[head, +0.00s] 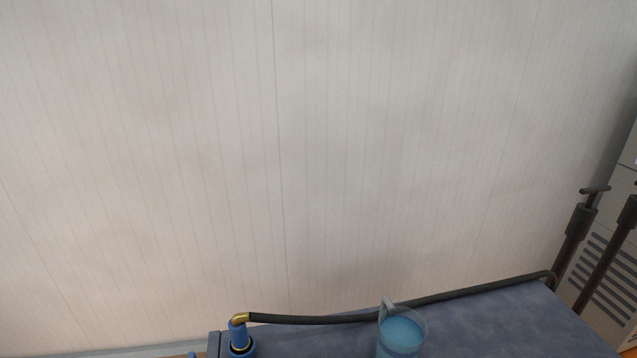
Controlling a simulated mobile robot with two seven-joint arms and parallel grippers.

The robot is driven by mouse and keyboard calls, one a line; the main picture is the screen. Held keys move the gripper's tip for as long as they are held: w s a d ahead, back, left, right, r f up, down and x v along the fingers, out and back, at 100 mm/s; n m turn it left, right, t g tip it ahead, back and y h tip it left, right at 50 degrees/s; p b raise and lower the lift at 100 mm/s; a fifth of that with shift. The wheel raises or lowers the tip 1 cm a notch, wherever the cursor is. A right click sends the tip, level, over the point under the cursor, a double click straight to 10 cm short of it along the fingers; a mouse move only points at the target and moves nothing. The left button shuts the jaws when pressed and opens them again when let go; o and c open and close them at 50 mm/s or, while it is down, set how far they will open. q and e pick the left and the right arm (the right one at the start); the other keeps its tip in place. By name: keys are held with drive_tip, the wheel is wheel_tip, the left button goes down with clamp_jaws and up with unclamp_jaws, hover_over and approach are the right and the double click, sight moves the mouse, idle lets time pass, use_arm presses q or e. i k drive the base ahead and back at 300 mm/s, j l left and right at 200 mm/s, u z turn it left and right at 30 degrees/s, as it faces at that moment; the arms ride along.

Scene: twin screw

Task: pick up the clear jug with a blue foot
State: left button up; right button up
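The clear jug (402,335) stands at the bottom edge of the head view, on a blue-grey surface (500,325). Its inside looks light blue, and its handle or spout side points up and to the left. Its lower part is cut off by the frame, so the foot is hidden. Neither of my grippers shows in this view.
A black hose (320,319) runs behind the jug along the surface's back edge, from a brass elbow on a blue fitting (239,336). Dark pipes (575,235) and a vented grey cabinet (607,280) stand at right. A pale wall (300,150) rises behind.

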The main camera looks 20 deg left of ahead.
sight(402, 332)
drive_tip(key=i+j+z, duration=0.25)
drive_tip(key=i+j, duration=0.15)
drive_tip(key=j+z, duration=0.25)
drive_tip(key=j, duration=0.45)
drive_tip(key=j+z, duration=0.25)
drive_tip(key=j, duration=0.45)
drive_tip(key=j+z, duration=0.25)
drive_tip(key=j, duration=0.5)
drive_tip(key=k+j+z, duration=0.25)
drive_tip(key=j, duration=0.4)
drive_tip(key=k+j+z, duration=0.25)
drive_tip(key=k, duration=0.15)
drive_tip(key=l, duration=0.1)
